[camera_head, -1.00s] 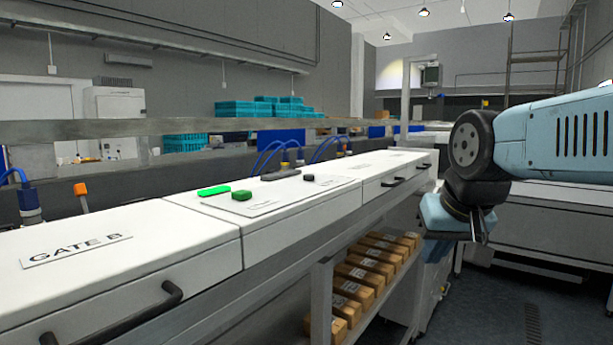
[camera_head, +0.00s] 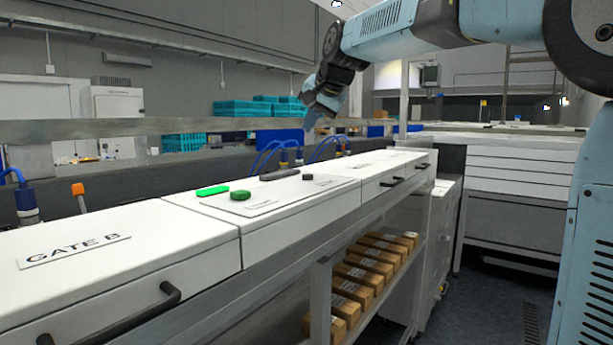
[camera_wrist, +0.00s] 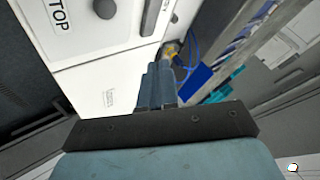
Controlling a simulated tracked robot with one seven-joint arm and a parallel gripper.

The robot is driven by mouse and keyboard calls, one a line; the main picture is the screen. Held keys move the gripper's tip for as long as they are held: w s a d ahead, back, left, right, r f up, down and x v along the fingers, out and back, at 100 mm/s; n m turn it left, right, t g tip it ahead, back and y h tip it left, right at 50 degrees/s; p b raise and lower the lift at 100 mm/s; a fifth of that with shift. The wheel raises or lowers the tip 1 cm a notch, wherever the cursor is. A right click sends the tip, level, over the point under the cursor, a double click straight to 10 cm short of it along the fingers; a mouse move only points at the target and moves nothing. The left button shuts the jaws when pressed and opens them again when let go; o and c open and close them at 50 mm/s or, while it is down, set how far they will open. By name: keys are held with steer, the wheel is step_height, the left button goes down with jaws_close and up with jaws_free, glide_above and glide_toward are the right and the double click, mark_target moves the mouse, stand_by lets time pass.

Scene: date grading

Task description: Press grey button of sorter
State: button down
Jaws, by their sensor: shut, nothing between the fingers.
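The sorter (camera_head: 340,197) has a white top panel with controls. A small dark grey round button (camera_head: 308,177) sits on it, right of a dark grey bar (camera_head: 280,174). In the wrist view a grey round button (camera_wrist: 105,8) shows at the top edge, partly cut off, next to a label reading "TOP", its start cut off. My gripper (camera_head: 309,126) is shut and empty, pointing down above the panel, apart from the button. In the wrist view my gripper (camera_wrist: 158,72) covers part of the white surface. A green button (camera_head: 241,195) sits left of the bar.
A lit green strip (camera_head: 213,190) lies beside the green button. A metal rail (camera_head: 200,125) runs behind the sorter. Blue hoses (camera_head: 268,153) rise at its rear. The "GATE B" panel (camera_head: 110,275) is at the left; cardboard boxes (camera_head: 365,277) sit on the shelf below.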

mark_target(310, 175)
stand_by(0.3)
steer(key=shift+f, duration=4.4)
steer(key=shift+s+f, duration=0.1)
steer(key=shift+f, duration=0.7)
steer(key=shift+r, duration=0.9)
steer(key=shift+r, duration=2.5)
